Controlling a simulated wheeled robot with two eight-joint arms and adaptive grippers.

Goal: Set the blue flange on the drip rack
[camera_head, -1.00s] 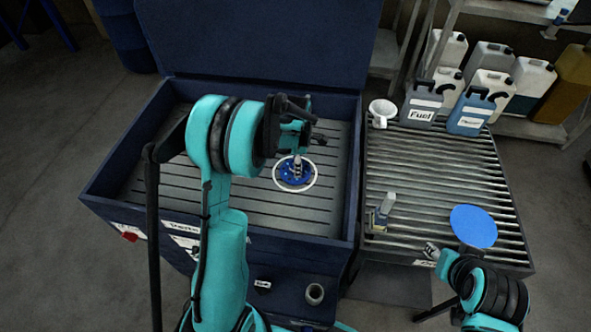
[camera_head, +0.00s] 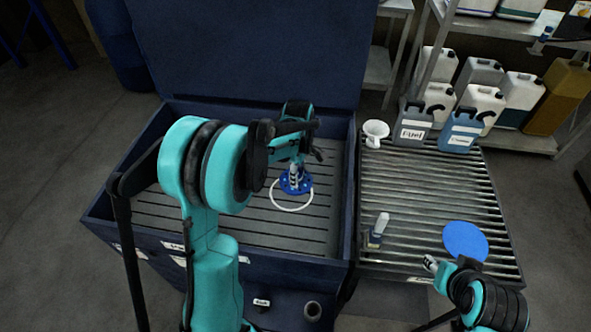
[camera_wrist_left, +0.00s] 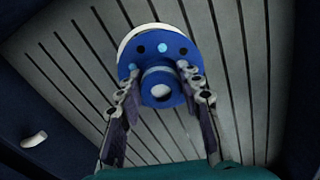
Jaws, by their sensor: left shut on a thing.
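The blue flange (camera_head: 304,184) is a round blue piece with bolt holes and a raised hub. It hangs in my left gripper (camera_head: 294,177) over the slatted floor of the dark blue wash tank (camera_head: 235,226). In the left wrist view the fingers of the left gripper (camera_wrist_left: 160,100) close on the hub of the flange (camera_wrist_left: 152,50). A white ring (camera_head: 291,210) lies on the tank floor, partly behind the flange. The drip rack (camera_head: 420,190), a ribbed metal surface, stands right of the tank. My right gripper (camera_head: 431,264) is small at the rack's front edge; its jaws are unclear.
A flat blue disc (camera_head: 465,240) shows at the rack's front right. A brush-like tool (camera_head: 379,229) stands at its front left. A white funnel (camera_head: 375,133), a grey fuel jug (camera_head: 413,125) and a blue jug (camera_head: 462,130) line its back. The rack's middle is clear.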

